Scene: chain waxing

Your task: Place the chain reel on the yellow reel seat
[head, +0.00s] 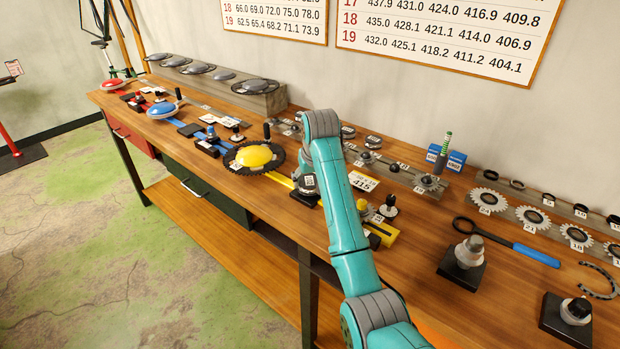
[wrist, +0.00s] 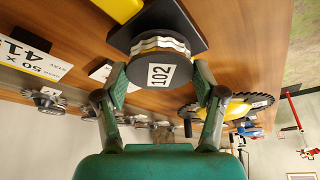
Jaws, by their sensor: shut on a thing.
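The chain reel (wrist: 158,48) is a dark round spool with pale chain bands and a "102" label. My gripper (wrist: 160,82) is shut on it, one finger on each side. In the wrist view the reel lies over a black square plate (wrist: 192,22) beside a yellow bar (wrist: 122,8), apparently the yellow reel seat. I cannot tell whether reel and plate touch. In the head view the labelled reel (head: 308,184) shows left of my arm, over the dark plate (head: 304,201) at the end of a yellow strip (head: 279,179). My arm partly hides this spot.
A yellow-domed black chainring (head: 254,157) with an upright handle stands close left. A "415" card (head: 362,182), small black-based posts and another yellow bar (head: 381,234) lie right of my arm. A blue-handled tool (head: 536,255) and sprockets lie further right.

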